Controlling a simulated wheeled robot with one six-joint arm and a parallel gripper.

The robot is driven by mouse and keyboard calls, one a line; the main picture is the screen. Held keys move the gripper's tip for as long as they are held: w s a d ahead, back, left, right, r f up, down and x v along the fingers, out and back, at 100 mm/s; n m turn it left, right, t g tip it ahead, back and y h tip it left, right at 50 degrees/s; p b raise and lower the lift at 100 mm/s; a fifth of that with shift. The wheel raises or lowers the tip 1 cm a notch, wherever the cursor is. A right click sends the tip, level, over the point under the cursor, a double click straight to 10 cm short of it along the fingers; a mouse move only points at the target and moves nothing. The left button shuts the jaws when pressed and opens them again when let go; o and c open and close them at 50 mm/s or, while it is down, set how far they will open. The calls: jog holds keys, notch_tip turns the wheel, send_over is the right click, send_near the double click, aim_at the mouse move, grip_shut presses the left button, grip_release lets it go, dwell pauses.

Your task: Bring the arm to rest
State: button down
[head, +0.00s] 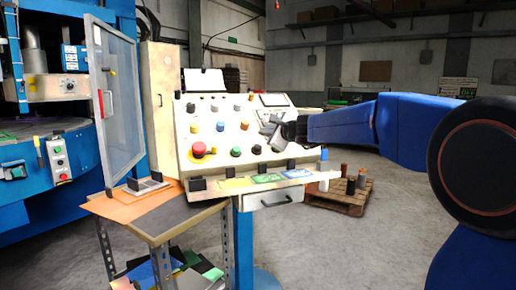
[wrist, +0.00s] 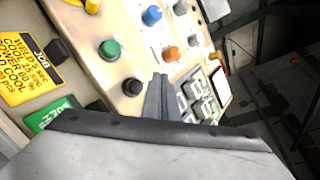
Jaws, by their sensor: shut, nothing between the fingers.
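My blue arm reaches in from the right in the head view. My gripper (head: 270,132) is in front of the right part of the sloped control panel (head: 215,152). In the wrist view my gripper (wrist: 161,82) has its fingers together with nothing between them. They point at the panel face, between a black button (wrist: 132,87) and a grey keypad (wrist: 199,97). I cannot tell whether the fingertips touch the panel.
A red mushroom button (head: 198,149) and several coloured buttons sit on the panel. A clear hinged guard (head: 117,105) stands left of it. A small bench (head: 178,222) is in front. A pallet (head: 345,201) with small cylinders lies behind. Open floor extends right.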

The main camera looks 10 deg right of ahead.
dwell(0.3)
jog(key=s+a+f+n+g, duration=0.15)
jog(key=s+f+n, duration=0.25)
jog(key=s, duration=0.5)
jog(key=s+a+f+n+g+y, duration=0.15)
jog(key=s+f+n, duration=0.3)
jog(key=s, duration=0.55)
jog(key=s+a+f+n+g+h, duration=0.1)
jog(key=s+f+n+g, duration=0.3)
jog(key=s, duration=0.5)
jog(key=s+d+f+n+g+h, duration=0.1)
jog(key=s+d+f+n, duration=0.3)
jog(key=s+f, duration=0.5)
jog(key=s+d+f+n+g+h, duration=0.2)
jog(key=s+d+f+n+h, duration=0.2)
jog(key=s, duration=1.2)
jog(key=d+f+n, duration=0.1)
jog(key=d+f, duration=0.2)
jog(key=f, duration=0.3)
jog(key=shift+s, duration=0.15)
jog(key=shift+d+n+h, duration=0.1)
jog(key=shift+n+h, duration=0.15)
